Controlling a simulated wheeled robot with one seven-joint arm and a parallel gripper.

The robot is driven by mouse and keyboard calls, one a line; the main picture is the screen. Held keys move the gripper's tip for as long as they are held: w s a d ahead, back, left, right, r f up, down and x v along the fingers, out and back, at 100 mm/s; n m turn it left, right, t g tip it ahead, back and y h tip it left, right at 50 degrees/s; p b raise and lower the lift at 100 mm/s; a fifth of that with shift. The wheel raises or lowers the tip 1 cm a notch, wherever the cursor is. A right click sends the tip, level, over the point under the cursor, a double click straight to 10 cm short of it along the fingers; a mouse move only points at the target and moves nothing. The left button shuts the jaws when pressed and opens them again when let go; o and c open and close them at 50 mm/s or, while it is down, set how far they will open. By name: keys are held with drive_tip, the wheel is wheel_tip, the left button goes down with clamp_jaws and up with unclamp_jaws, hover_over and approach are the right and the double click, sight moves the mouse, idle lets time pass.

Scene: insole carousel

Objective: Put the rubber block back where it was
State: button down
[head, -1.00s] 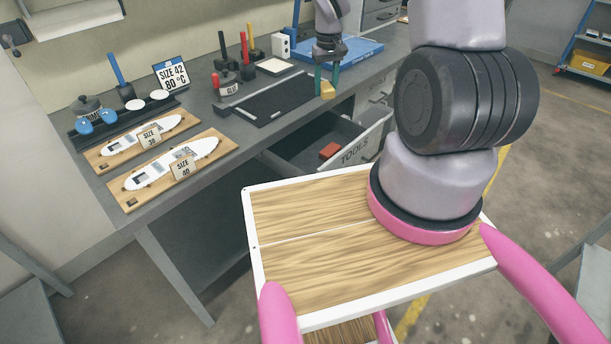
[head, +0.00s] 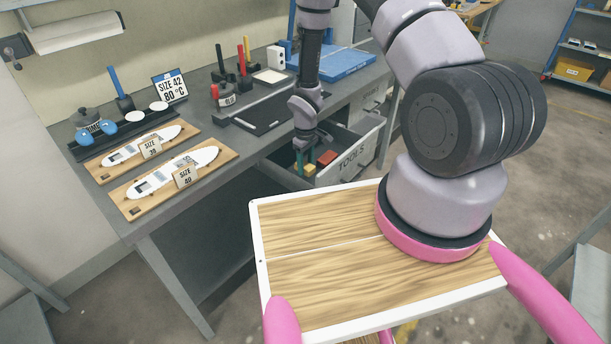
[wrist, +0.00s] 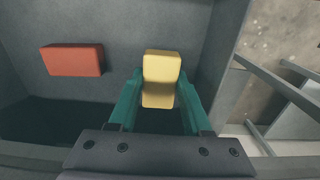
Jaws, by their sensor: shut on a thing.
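My gripper (head: 304,165) points down into the open drawer marked TOOLS (head: 353,158). Its teal fingers, also in the wrist view (wrist: 158,98), are shut on a yellow block (wrist: 161,78). The yellow block (head: 310,170) shows in the head view, partly hidden by the fingers. A red block (head: 326,157) lies in the drawer, apart from the yellow one; in the wrist view the red block (wrist: 73,60) is to the left. The yellow block is near the drawer wall on the right of the wrist view. I cannot tell whether it touches the drawer floor, or which block is rubber.
The grey bench (head: 222,140) above the drawer carries a black mat (head: 270,108), a blue board (head: 335,62) and insoles on wooden boards (head: 170,183). My wood-topped base is in front. The drawer front and side walls stand around the gripper.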

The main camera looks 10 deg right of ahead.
sight(306, 175)
drive_tip(key=shift+f, duration=2.2)
drive_tip(key=shift+f, duration=0.2)
drive_tip(key=shift+c, duration=1.9)
unclamp_jaws()
drive_tip(key=shift+o, duration=0.2)
drive_tip(key=shift+s+a, duration=0.1)
drive_tip(key=shift+s, duration=0.05)
drive_tip(key=r, duration=1.2)
drive_tip(key=shift+w+r, duration=0.2)
drive_tip(key=shift+r, duration=0.15)
